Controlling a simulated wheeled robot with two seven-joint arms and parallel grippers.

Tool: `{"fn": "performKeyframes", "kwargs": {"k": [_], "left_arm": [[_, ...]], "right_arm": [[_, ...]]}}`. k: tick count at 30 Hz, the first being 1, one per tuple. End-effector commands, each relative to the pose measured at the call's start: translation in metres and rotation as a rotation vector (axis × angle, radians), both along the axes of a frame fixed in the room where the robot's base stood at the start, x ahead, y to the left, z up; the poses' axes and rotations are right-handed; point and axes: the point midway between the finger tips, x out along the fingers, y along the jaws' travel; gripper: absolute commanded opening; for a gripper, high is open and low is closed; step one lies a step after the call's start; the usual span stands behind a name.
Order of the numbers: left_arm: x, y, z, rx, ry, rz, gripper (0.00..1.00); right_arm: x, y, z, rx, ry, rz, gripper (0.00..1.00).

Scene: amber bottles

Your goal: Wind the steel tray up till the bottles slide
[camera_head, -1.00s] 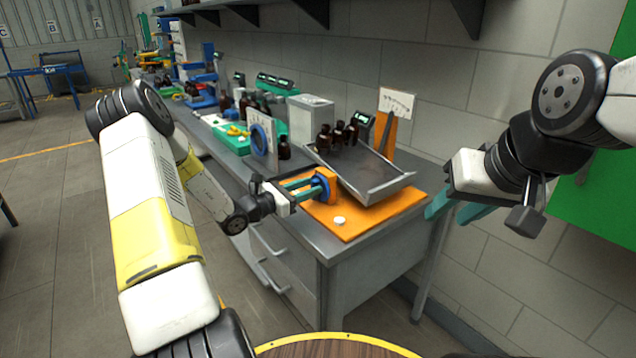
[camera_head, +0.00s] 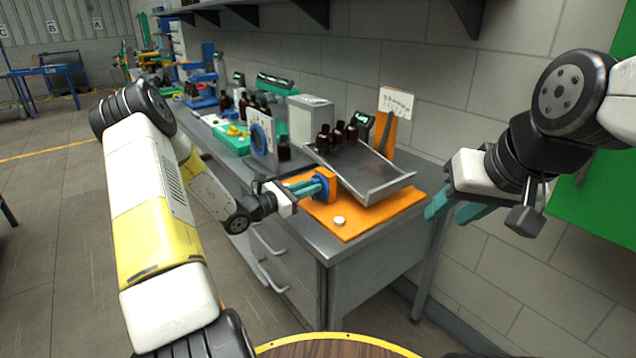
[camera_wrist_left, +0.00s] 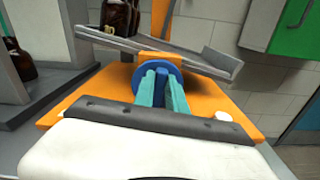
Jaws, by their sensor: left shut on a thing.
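The steel tray (camera_head: 372,184) is tilted on an orange base (camera_head: 352,228) on the bench. Several amber bottles (camera_head: 338,134) stand close together at its raised back left end. A blue knob (camera_head: 322,186) sits on an orange block at the tray's near left side. My left gripper (camera_head: 312,188) is shut on the blue knob, and its teal fingers also show against it in the left wrist view (camera_wrist_left: 160,90). My right gripper (camera_head: 458,212) hangs in the air right of the bench, its teal fingers apart with nothing between them.
A white puck (camera_head: 339,220) lies on the orange base near the knob. A marked card on an orange post (camera_head: 390,128) stands behind the tray. A white box, a dial panel and more bottles stand farther left on the bench.

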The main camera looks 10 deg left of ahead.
Motion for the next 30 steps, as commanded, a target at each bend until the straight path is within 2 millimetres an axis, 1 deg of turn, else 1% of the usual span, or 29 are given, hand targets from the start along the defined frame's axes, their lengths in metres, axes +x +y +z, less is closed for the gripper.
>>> {"fn": "performKeyframes", "kwargs": {"k": [18,30], "left_arm": [[-0.0056,-0.0059,-0.0033,0.316,-0.316,-0.001,0.00],[-0.0071,-0.0070,-0.0053,0.441,-0.440,0.000,0.00]], "right_arm": [[0.0000,0.0000,0.0000,0.000,0.000,0.000,0.38],[0.0000,0.0000,0.0000,0.000,0.000,0.000,0.38]]}}
